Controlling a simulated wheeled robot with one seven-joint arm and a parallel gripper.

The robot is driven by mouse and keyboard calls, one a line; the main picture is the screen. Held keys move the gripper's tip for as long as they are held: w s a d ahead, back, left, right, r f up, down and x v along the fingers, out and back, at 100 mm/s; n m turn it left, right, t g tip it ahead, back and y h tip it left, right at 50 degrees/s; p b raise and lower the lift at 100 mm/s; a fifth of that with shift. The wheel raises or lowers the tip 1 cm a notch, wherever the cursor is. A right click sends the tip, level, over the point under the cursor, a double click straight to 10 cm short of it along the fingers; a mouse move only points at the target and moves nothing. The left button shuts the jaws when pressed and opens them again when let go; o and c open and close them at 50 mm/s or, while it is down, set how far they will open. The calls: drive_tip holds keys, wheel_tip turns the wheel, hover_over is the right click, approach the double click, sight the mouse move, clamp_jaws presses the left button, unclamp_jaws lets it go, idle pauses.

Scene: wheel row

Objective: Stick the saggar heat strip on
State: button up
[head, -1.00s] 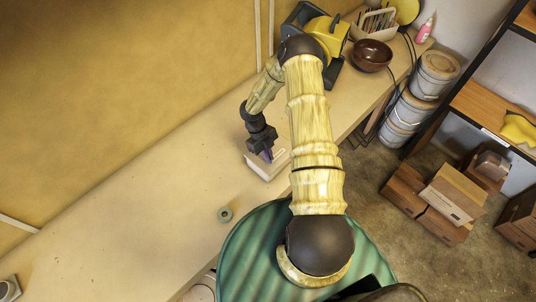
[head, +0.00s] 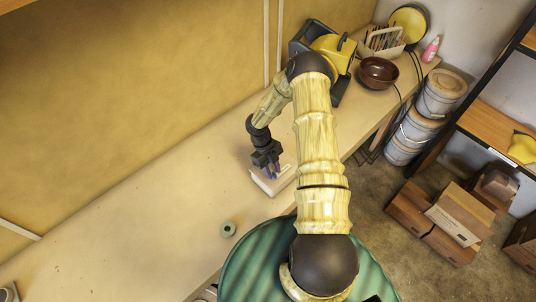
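A pale box-like block (head: 277,181), which may be the saggar, sits on the bench partly under my gripper. My gripper (head: 271,174) points down at its top with dark fingers. A small purple-blue piece shows at the fingertips; I cannot tell whether it is the heat strip or part of the fingers. The gap between the fingers is too small to make out.
The bench (head: 140,220) is clear to the left. A brown bowl (head: 378,73), a white rack of tools (head: 382,42) and a yellow-and-dark machine (head: 333,50) stand at the far end. Lidded buckets (head: 440,92) and cardboard boxes (head: 458,205) are off to the right.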

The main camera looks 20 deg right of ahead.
drive_tip(key=b+v, duration=0.5)
drive_tip(key=v, duration=1.2)
drive_tip(key=shift+d, duration=0.1)
drive_tip(key=w+d+r+n+t+h+b, duration=0.1)
drive_tip(key=w+d+r+n+t+h, duration=0.3)
drive_tip(key=w+n+t, duration=0.35)
drive_tip(key=s+a+r+n+t+y+b, duration=0.1)
drive_tip(key=a+r+n+t+y, duration=0.3)
drive_tip(key=a+r+n, duration=0.55)
drive_tip(key=s+f+n+g, duration=0.2)
drive_tip(key=s+n, duration=0.5)
drive_tip(key=s, duration=0.5)
drive_tip(key=s+a+f+n+g+y+b, duration=0.1)
drive_tip(key=s+f+n+g, duration=0.1)
drive_tip(key=s+n, duration=0.6)
drive_tip(key=s, duration=0.4)
drive_tip(key=shift+s+a+f+g+y+b, duration=0.2)
drive_tip(key=shift+s+a+g+y+b, duration=0.1)
drive_tip(key=shift+a+g, duration=0.05)
